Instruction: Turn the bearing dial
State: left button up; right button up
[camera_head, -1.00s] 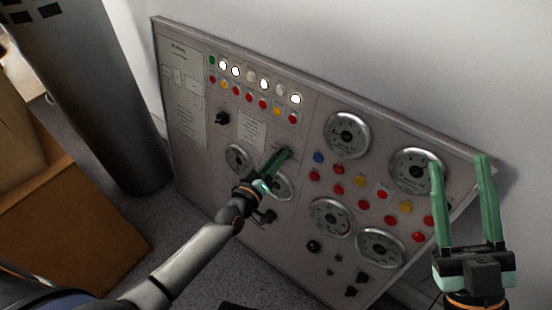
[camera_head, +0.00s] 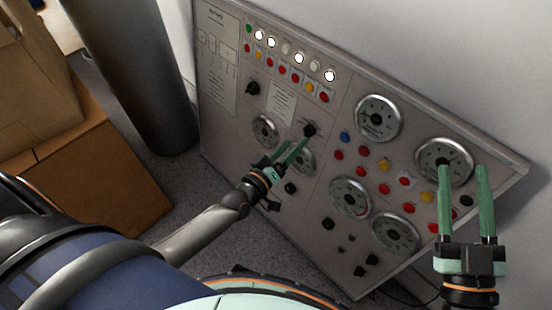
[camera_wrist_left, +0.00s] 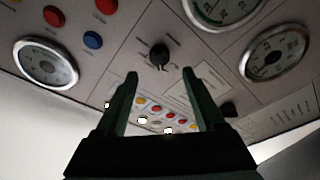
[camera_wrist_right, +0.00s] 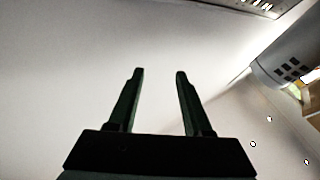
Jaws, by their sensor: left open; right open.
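A black dial knob (camera_head: 310,130) sits on the grey control panel (camera_head: 225,130), right of a printed label. It also shows in the left wrist view (camera_wrist_left: 159,55), with marks around it too small to read; I cannot tell whether it is the bearing dial. My left gripper (camera_head: 291,146) is open and empty, just below and left of this knob. In the left wrist view the knob appears centred just beyond the fingertips (camera_wrist_left: 160,74), with no visible contact. My right gripper (camera_head: 463,170) is open and empty in front of the panel's right end; its wrist view shows mostly blank wall.
Another black knob (camera_head: 253,88) is at the panel's upper left. Round gauges (camera_head: 378,118), coloured buttons and white lamps (camera_head: 299,58) cover the panel. A dark column (camera_head: 130,75) and cardboard boxes (camera_head: 95,170) stand on the left.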

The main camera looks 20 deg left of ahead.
pick_arm(q)
jog(key=p+v, duration=0.1)
jog(key=v, duration=0.6)
pick_arm(e)
notch_tip(320, 180, down, 8)
jog(key=w+m+g+h, duration=0.1)
jog(key=m+g+h, duration=0.1)
jog(key=g, duration=0.1)
jog(key=shift+d+f+h, duration=0.2)
jog(key=shift+d+h, duration=0.1)
pick_arm(q)
jog(key=shift+s, duration=0.1)
